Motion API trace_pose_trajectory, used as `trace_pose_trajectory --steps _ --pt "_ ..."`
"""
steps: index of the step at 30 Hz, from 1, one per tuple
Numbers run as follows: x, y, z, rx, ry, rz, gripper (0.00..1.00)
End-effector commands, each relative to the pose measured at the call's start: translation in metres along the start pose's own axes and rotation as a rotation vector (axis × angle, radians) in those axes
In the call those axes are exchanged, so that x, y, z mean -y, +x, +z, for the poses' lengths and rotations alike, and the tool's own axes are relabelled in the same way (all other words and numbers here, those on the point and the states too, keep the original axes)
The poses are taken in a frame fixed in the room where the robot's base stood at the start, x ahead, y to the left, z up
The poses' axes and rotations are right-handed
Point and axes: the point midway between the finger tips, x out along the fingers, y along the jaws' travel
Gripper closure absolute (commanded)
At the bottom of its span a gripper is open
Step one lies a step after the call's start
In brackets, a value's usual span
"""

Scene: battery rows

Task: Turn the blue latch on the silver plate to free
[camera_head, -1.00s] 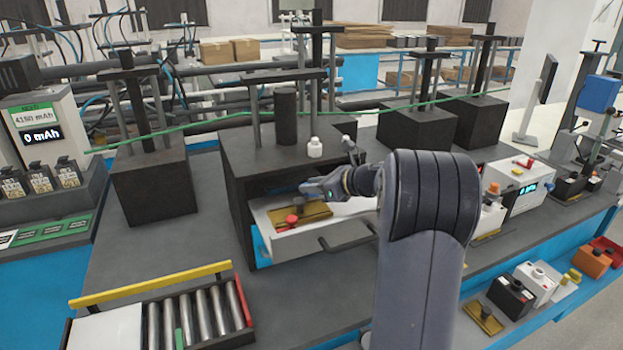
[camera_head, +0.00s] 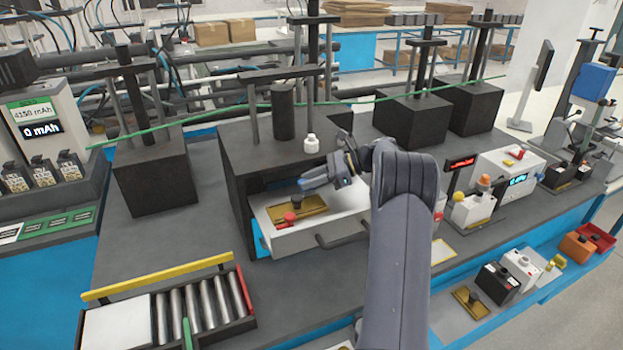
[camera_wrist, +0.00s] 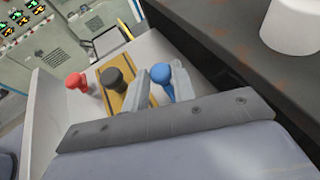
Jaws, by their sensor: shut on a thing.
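The blue latch (camera_wrist: 161,74) shows in the wrist view as a round-topped blue handle standing between my two fingers. My gripper (camera_wrist: 162,92) is shut on it. My gripper (camera_head: 308,184) also shows in the head view, low over the open drawer; the latch cannot be told apart from the fingers there. A silver plate under the latch is hidden by my fingers, so I cannot tell the latch's turn against it. Left of the latch are a black knob (camera_wrist: 117,76) on a brass plate (camera_wrist: 112,97) and a red knob (camera_wrist: 76,81).
The light drawer (camera_head: 345,236) stands open from a dark press block (camera_head: 240,160). A roller tray (camera_head: 205,305) lies at front left.

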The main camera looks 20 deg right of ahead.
Motion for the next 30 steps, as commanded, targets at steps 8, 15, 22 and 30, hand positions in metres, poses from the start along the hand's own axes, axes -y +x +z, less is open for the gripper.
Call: trace_pose_trajectory --steps 8,15,22,30 --pt "-0.0004 0.0003 0.0003 -0.001 -0.003 0.008 0.98" --pt "-0.0004 0.0004 0.0003 -0.001 -0.003 0.008 0.68" --pt "-0.0002 0.0002 0.0001 -0.001 -0.002 0.007 0.55" --pt "0.0004 -0.008 -0.001 -0.001 -0.004 0.005 0.55"
